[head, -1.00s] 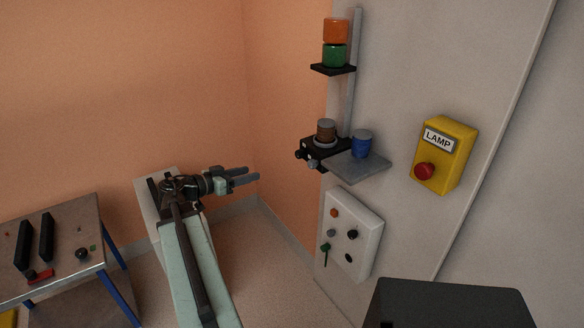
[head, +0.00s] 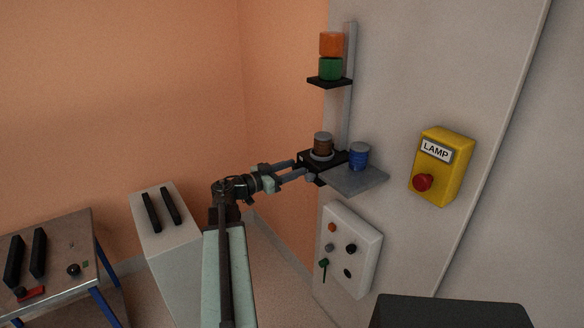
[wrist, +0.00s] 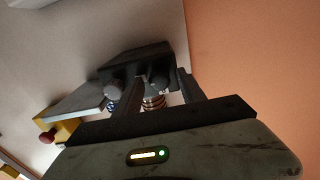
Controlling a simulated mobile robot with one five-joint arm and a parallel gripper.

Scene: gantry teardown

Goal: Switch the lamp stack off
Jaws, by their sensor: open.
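The lamp stack (head: 331,56), an orange drum over a green one, stands on a small black shelf on a grey post in the head view. I cannot tell if it is lit. A yellow box labelled LAMP (head: 452,165) with a red round button (head: 422,183) is on the wall at right; the button also shows in the wrist view (wrist: 47,137). My gripper (head: 301,168) is open, its fingers reaching to the black knobbed block (head: 309,157) left of the box. In the wrist view this block (wrist: 135,62) lies by the fingertips; contact is unclear.
A grey-capped brown cylinder (head: 323,145) stands on the black block. A blue cylinder (head: 358,156) stands on a grey shelf (head: 355,181). Below is a white panel with knobs (head: 349,245). A white stand (head: 168,240) and metal table (head: 62,252) are left.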

